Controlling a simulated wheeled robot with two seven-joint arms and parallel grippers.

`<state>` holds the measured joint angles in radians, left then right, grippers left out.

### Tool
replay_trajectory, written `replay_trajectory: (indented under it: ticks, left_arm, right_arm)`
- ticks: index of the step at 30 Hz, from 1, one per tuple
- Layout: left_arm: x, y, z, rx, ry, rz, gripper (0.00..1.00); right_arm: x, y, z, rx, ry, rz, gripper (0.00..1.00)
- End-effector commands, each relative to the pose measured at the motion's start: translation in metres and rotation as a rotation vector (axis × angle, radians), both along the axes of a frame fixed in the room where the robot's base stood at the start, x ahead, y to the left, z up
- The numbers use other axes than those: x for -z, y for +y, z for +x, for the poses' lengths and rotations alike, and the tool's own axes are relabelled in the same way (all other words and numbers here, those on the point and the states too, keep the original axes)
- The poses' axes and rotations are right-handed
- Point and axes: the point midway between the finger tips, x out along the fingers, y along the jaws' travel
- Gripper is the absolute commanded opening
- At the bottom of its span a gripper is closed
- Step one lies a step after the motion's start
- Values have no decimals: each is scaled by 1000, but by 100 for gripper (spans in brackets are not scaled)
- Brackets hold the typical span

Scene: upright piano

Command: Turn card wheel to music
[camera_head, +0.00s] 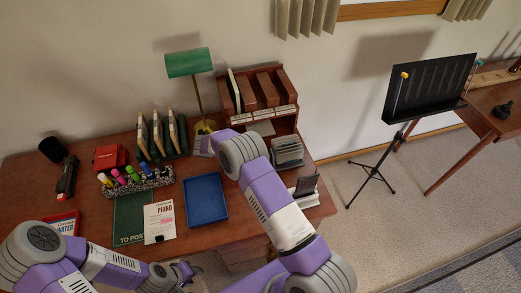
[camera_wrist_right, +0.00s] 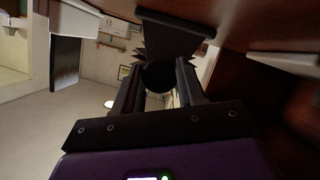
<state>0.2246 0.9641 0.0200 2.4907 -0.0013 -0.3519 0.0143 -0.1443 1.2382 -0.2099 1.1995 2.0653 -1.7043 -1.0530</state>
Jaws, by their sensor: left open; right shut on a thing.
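In the right wrist view, my right gripper (camera_wrist_right: 160,70) is shut on a dark round knob (camera_wrist_right: 158,77), which looks like part of the card wheel. Dark jagged edges, perhaps cards, show just behind it, with a dark flat piece (camera_wrist_right: 175,24) beyond. My left gripper (camera_head: 186,274) is open and empty in front of the desk's near edge. I cannot read any card label.
The desk holds a blue tray (camera_head: 206,203), a pen holder (camera_head: 136,182), a green lamp (camera_head: 188,63), a shelf of binders (camera_head: 262,92) and a white holder with a dark card (camera_head: 305,198). A music stand (camera_head: 428,88) stands right on open floor.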

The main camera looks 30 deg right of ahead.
Motion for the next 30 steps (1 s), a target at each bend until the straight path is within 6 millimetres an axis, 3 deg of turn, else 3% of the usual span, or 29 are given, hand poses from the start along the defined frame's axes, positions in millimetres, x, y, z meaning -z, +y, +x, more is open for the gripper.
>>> replay_trajectory:
  ticks: [9,10,14,24,30]
  left_arm:
    - [0,0,0,0,0,0,43]
    - [0,0,0,0,1,0,43]
    - [0,0,0,0,1,0,43]
    - [-1,0,0,0,0,0,43]
    - [-9,0,0,0,0,0,43]
  right_arm:
    - [1,1,0,0,10,5,9]
    - [1,1,0,0,10,5,43]
    - [1,1,0,-1,11,4,63]
    - [-2,0,0,1,9,3,64]
    - [-32,0,0,0,8,3,64]
